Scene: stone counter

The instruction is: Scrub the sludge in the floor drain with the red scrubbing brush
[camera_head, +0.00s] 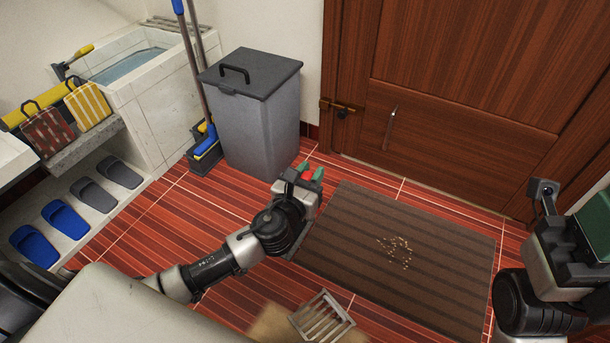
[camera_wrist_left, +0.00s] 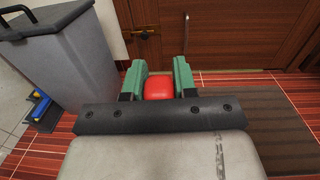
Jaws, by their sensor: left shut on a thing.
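My left gripper (camera_head: 308,174) is shut on a red thing (camera_wrist_left: 158,87), which I take to be the red scrubbing brush. Only its red part shows between the green fingertips in the left wrist view; bristles are not visible. The gripper is above the floor near the mat's far left corner. A slatted metal grate (camera_head: 322,317) lies at the bottom of the head view, beside a tan patch (camera_head: 272,325). I cannot tell whether this is the drain opening, and no sludge is clearly visible. My right gripper (camera_head: 585,235) is partly cut off at the right edge; its jaws are unclear.
A dark striped mat (camera_head: 350,235) with scattered crumbs (camera_head: 397,251) lies before a wooden door (camera_head: 460,95). A grey bin (camera_head: 262,125), a blue-handled broom (camera_head: 190,60), a basin (camera_head: 125,65) and slippers (camera_head: 65,218) are left.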

